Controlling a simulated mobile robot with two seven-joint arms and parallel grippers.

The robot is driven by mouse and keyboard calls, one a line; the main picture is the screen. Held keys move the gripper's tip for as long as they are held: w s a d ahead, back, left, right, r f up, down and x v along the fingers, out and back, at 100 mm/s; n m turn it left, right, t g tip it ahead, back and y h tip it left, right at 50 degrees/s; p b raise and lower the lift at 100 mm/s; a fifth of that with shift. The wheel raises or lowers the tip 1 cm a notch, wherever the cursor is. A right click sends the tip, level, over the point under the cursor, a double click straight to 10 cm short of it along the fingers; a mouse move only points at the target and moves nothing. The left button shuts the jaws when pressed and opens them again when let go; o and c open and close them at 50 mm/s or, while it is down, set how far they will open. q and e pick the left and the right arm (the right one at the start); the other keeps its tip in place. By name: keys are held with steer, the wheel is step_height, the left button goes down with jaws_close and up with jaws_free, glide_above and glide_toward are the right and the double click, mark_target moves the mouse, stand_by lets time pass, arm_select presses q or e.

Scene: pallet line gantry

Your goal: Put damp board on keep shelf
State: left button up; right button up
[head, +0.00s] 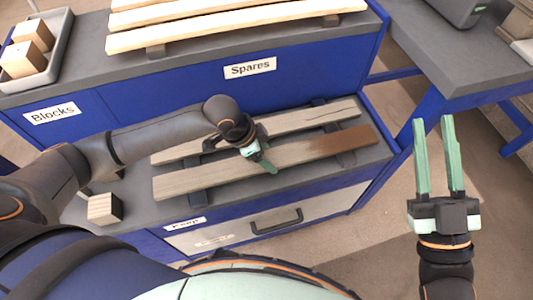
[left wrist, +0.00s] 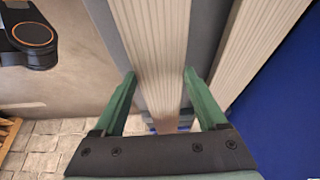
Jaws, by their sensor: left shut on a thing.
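The damp board (head: 305,150), grey-brown with a dark brown right end, lies across the dark bearers at the front of the keep shelf (head: 140,203). My left gripper (head: 264,164) is shut on this board near its middle. In the left wrist view its green fingers (left wrist: 159,78) stand on either side of the board (left wrist: 155,35). Any small gap between board and bearers cannot be told. My right gripper (head: 435,125) is open and empty, off to the right over the floor.
A second, cracked board (head: 310,117) lies just behind the held one. A small wood block (head: 104,208) sits at the shelf's left end. The higher Spares bench (head: 250,68) with pale boards rises behind. A drawer handle (head: 276,222) juts out below. A grey-topped table (head: 455,50) stands right.

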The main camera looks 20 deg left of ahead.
arm_select(q)
steer(key=shift+f, duration=0.1)
steer(key=o, duration=1.6)
